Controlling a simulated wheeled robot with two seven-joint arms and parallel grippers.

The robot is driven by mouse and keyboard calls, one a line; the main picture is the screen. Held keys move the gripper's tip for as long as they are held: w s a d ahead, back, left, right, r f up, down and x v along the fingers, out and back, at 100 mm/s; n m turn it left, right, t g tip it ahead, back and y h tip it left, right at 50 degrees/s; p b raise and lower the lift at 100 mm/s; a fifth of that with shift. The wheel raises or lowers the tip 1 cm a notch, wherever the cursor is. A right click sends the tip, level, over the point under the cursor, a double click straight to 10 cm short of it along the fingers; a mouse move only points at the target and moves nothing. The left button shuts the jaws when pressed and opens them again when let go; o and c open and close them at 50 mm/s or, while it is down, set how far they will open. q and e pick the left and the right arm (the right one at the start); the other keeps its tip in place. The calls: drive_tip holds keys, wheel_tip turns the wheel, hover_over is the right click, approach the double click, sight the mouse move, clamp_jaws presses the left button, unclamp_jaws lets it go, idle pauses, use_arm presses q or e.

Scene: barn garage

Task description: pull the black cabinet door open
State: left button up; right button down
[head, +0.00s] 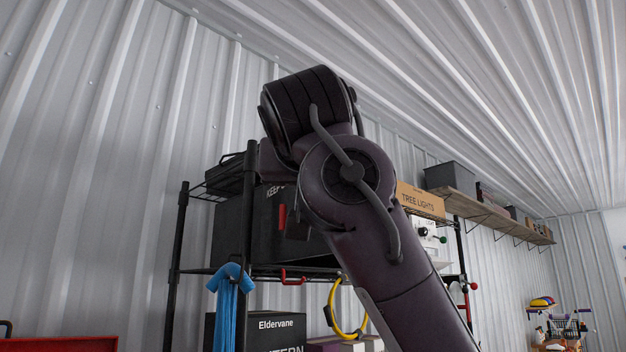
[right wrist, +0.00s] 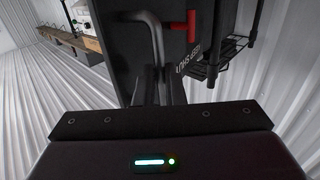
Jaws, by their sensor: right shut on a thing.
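The black cabinet (head: 232,238) sits on the wire shelf rack in the head view, with white lettering starting "KEEP" on its face. My right arm covers much of it. In the right wrist view the black cabinet face (right wrist: 120,62) is close in front and upside down. My right gripper (right wrist: 156,88) is shut on a grey bent bar (right wrist: 153,42), which looks like the handle and runs between the fingers. A red lever (right wrist: 181,26) stands beside the bar; a red piece also shows in the head view (head: 282,217). I cannot tell whether the door is ajar. My left gripper is out of view.
The black rack (head: 179,230) holds a box marked "TREE LIGHTS" (head: 420,200) and a black Eldervane box (head: 275,325) below. A blue cloth (head: 229,290) and yellow hose (head: 336,310) hang on it. A wooden wall shelf (head: 480,208) runs to the right.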

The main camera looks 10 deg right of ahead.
drive_tip(key=c, duration=1.8)
unclamp_jaws()
drive_tip(key=shift+w+r, duration=0.15)
drive_tip(key=shift+o, duration=1.4)
drive_tip(key=shift+w+a, duration=0.25)
drive_tip(key=shift+w, duration=0.05)
drive_tip(key=shift+w+a+f, duration=0.15)
drive_tip(key=shift+w+f, duration=0.05)
drive_tip(key=shift+w, duration=0.05)
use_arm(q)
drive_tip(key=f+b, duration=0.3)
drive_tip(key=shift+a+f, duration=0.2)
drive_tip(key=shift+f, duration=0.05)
use_arm(e)
drive_tip(key=s, duration=0.5)
drive_tip(key=s+a, duration=0.1)
drive_tip(key=s, duration=0.1)
drive_tip(key=shift+s, duration=0.4)
